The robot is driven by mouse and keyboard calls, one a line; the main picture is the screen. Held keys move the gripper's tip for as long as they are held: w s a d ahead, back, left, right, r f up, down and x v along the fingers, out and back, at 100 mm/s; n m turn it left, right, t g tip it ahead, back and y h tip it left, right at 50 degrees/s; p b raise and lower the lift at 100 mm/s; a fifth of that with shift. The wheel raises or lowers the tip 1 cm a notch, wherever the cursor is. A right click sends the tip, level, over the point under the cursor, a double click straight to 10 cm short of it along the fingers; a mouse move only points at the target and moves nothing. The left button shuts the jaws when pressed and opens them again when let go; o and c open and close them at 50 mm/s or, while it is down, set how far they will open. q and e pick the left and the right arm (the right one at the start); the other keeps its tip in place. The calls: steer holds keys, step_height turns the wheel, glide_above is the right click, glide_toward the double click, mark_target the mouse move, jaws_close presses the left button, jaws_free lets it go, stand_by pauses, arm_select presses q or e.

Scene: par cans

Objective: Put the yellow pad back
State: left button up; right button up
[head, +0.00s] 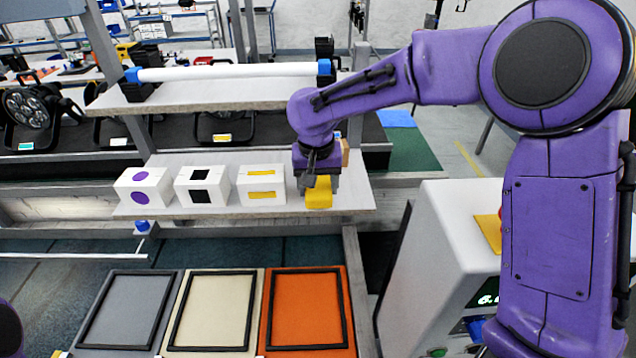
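The yellow pad (318,196) is at the right end of the lower grey shelf (352,196). My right gripper (318,184) points down directly over it, with its dark fingers on either side of the pad's upper part. Whether the fingers press on the pad, and whether the pad rests on the shelf or is just above it, I cannot tell. A white box with yellow marks (261,185) stands just left of the pad. My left gripper is out of view.
White boxes with black squares (202,186) and purple discs (145,187) stand further left. A white tube (230,72) spans the upper shelf. Grey (127,308), cream (212,308) and orange (306,308) framed panels lie below. A white machine (430,260) stands at right.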

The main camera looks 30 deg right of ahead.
mark_target(315, 193)
steer(key=o, duration=0.4)
steer(key=shift+w+a+f, duration=0.1)
steer(key=shift+f, duration=0.1)
steer(key=shift+o, duration=0.2)
steer(key=shift+w, duration=0.2)
steer(key=shift+s+r, duration=0.15)
steer(key=shift+r, duration=0.1)
step_height(315, 193, up, 12)
steer(key=s+a+b, duration=0.1)
steer(key=shift+s+f, duration=0.2)
steer(key=shift+f, duration=0.05)
steer(key=shift+w, duration=0.1)
